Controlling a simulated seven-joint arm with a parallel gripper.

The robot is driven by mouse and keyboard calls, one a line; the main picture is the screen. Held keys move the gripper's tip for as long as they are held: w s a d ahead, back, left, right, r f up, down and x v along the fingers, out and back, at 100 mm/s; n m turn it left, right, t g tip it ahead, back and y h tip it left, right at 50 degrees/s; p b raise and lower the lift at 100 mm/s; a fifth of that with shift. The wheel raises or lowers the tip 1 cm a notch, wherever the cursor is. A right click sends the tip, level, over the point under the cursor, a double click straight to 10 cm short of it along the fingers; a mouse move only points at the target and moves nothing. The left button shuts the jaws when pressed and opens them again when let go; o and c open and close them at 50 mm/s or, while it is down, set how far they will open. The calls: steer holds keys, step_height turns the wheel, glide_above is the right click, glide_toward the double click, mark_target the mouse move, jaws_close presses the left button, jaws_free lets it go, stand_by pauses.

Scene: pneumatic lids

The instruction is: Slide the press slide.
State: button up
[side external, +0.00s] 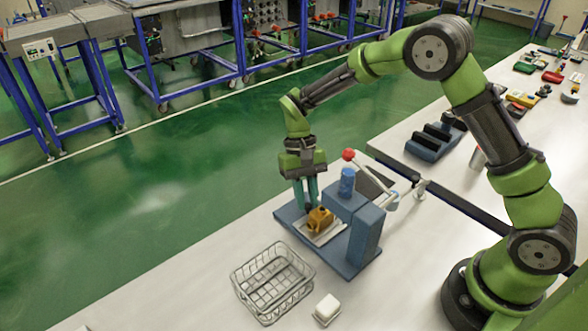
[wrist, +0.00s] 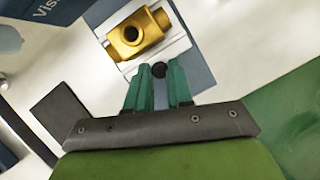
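The blue press (side external: 365,232) stands on the white bench in the side view. Its pale slide plate (side external: 325,238) lies at its base and carries a brass fitting (side external: 320,218). In the wrist view, the fitting (wrist: 137,35) sits on the plate (wrist: 172,47), just beyond my fingers. My gripper (side external: 308,205) points down at the plate's far-left end.
A lever with a red ball (side external: 348,155) rises behind the press. An empty wire basket (side external: 272,282) and a small white block (side external: 327,308) stand in front. A blue rack (side external: 436,140) and tools lie on the back bench. The bench's left edge is close to the press.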

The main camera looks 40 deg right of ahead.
jaws_close()
steer(key=shift+s, duration=1.45)
steer(key=shift+o, duration=1.3)
jaws_free()
steer(key=v, duration=1.7)
steer(key=shift+o, duration=0.3)
steer(key=shift+w, duration=0.1)
